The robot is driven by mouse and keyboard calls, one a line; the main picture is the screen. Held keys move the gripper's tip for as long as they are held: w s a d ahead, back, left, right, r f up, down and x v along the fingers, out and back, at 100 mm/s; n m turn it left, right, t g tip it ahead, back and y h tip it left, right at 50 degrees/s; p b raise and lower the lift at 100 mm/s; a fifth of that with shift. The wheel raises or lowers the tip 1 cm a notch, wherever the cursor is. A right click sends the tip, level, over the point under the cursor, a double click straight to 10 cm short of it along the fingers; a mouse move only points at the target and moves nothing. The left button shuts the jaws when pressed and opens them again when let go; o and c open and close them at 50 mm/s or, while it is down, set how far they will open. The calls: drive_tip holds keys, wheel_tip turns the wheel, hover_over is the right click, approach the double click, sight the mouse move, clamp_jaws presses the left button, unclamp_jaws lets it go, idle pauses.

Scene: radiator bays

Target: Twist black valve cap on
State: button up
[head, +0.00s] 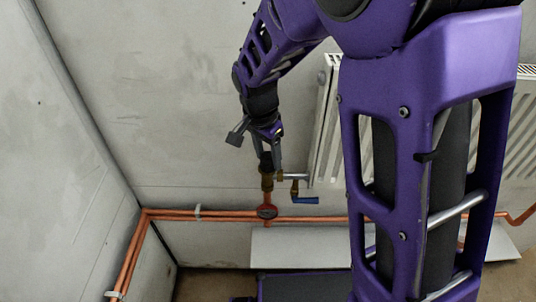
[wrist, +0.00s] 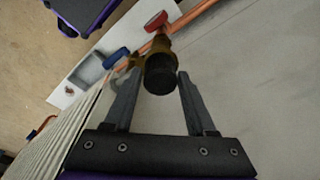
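The black valve cap (wrist: 160,75) sits at the end of the brass valve body (wrist: 157,46), in line with it. Whether it is fully seated cannot be told. In the head view the cap (head: 265,161) is above the upright brass body (head: 267,181). My gripper (wrist: 158,76) is open, with one finger on each side of the cap near the fingertips. Narrow gaps show between cap and fingers in the wrist view. In the head view my gripper (head: 266,152) points down over the cap, and its fingers partly hide it.
Copper pipes (head: 176,214) run along the wall. A white radiator (head: 326,125) stands close at right. The wall at left is clear.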

clamp_jaws()
drive_tip(key=shift+f, duration=0.15)
idle(0.4)
drive_tip(key=m, duration=0.3)
drive_tip(key=m+p, duration=0.1)
drive_tip(key=m, duration=0.2)
drive_tip(key=shift+g+h, duration=0.3)
drive_tip(key=shift+g, duration=0.1)
drive_tip(key=m+p, duration=0.2)
drive_tip(key=m, duration=0.2)
drive_tip(key=shift+m+g, duration=0.4)
drive_tip(key=shift+m, duration=0.6)
drive_tip(key=o, duration=0.8)
unclamp_jaws()
